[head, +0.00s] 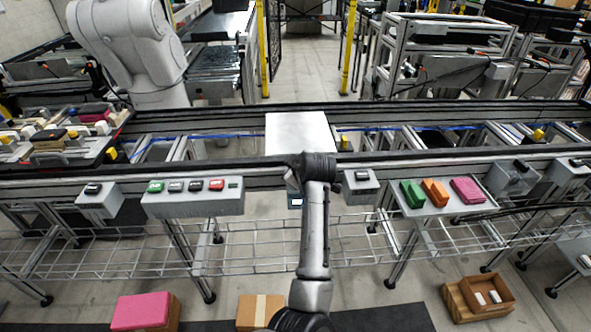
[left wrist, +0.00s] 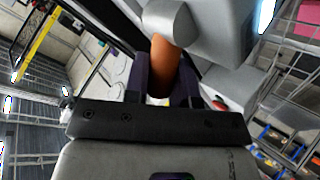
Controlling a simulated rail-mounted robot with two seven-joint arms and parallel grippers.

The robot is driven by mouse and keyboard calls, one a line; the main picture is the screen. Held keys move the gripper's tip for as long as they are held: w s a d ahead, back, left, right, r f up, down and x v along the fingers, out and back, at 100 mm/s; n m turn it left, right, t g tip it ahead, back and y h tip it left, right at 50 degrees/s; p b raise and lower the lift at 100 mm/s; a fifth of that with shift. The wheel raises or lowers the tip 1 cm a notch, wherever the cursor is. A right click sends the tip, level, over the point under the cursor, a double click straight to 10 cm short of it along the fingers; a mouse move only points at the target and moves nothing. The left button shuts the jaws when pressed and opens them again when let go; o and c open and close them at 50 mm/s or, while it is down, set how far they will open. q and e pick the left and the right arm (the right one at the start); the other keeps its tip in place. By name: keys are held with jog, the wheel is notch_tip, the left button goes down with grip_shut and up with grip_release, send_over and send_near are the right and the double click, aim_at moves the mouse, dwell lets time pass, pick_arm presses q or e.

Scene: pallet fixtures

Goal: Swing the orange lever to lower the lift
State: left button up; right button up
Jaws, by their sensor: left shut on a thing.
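The orange lever (left wrist: 163,62) shows in the left wrist view as a rounded orange handle coming out of a grey housing (left wrist: 205,30). My left gripper (left wrist: 164,82) is shut on the lever, with a dark finger on each side of it. In the head view my left arm reaches up the middle to the conveyor's front rail, and its wrist hides the gripper and the lever. A pale square plate (head: 300,131) lies across the conveyor just behind the wrist; I cannot tell whether it belongs to the lift. My right gripper is in neither view.
A button box (head: 193,199) hangs on the front rail left of my arm, and a smaller grey box (head: 361,183) to its right. A tray (head: 448,208) with green, orange and pink blocks is further right. Cartons (head: 260,312) stand low in front.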

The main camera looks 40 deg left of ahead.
pick_arm(q)
jog(key=o, duration=0.9)
jog(key=shift+s+d+r, duration=0.1)
jog(key=shift+d+r, duration=0.2)
jog(key=shift+r, duration=0.1)
jog(key=p+v, duration=0.2)
jog(key=v, duration=0.4)
jog(key=shift+s+d, duration=0.15)
jog(key=shift+d, duration=0.1)
